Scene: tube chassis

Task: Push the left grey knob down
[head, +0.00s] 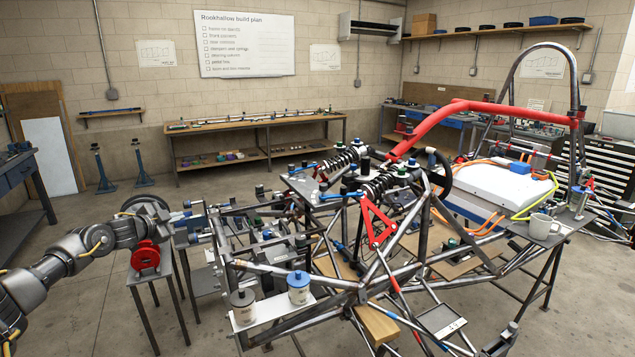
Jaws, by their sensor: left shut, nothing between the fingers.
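My left gripper (178,216) is shut and empty, its tip close to the left end of the tube chassis (345,284). No left grey knob can be picked out with certainty among the small parts there. A pot with a grey-brown cap (243,298) and a pot with a blue cap (298,280) stand upright side by side on a white plate at the chassis's near left corner. My gripper is up and to the left of both pots, apart from them. My right gripper is not in view.
A red reel (145,257) on a small stand sits just below my left forearm. Bare tubes and a red triangular bracket (377,220) crowd the chassis.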

